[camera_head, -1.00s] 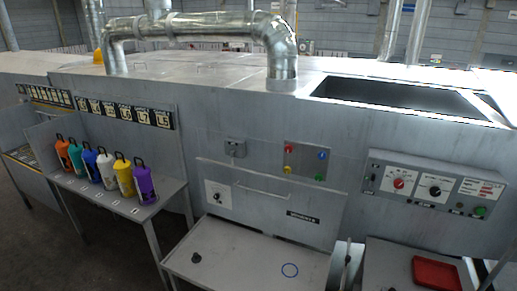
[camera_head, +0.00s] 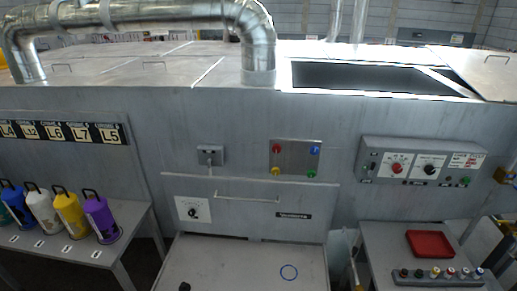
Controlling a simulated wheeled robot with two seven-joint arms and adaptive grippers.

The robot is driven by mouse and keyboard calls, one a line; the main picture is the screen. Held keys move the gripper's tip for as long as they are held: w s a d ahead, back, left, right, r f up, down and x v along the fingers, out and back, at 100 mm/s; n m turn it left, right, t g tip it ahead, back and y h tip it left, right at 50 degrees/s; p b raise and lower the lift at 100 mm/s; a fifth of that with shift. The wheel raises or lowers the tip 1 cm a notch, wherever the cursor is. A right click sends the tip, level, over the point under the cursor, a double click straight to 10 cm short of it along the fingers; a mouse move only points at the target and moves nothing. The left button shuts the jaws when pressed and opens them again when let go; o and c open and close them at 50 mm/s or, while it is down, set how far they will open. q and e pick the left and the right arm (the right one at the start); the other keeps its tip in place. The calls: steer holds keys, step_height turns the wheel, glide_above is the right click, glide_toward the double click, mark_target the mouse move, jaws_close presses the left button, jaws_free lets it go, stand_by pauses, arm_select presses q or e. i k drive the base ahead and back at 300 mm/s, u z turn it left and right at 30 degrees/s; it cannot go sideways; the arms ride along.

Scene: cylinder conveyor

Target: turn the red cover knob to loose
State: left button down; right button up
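The red knob (camera_head: 397,169) sits on a grey control box (camera_head: 422,150) on the machine's front wall, at the right of the view. A black knob (camera_head: 430,170) is just to its right on the same box. The lettering around the knobs is too small to read, so I cannot tell the red knob's setting. Neither of my grippers shows in the head view, and nothing touches the red knob.
A button plate (camera_head: 296,158) is left of the control box. A side table (camera_head: 378,238) below it bears a red tray (camera_head: 431,244) and a rack of several small knobs (camera_head: 436,276). Another table (camera_head: 225,262) stands front centre. Colored canisters stand on a shelf (camera_head: 140,222) at left.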

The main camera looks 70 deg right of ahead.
mark_target(276, 148)
steer(key=z, duration=0.25)
steer(key=i, duration=0.7)
steer(key=z, duration=1.25)
steer(key=i, duration=0.6)
steer(key=z, duration=0.55)
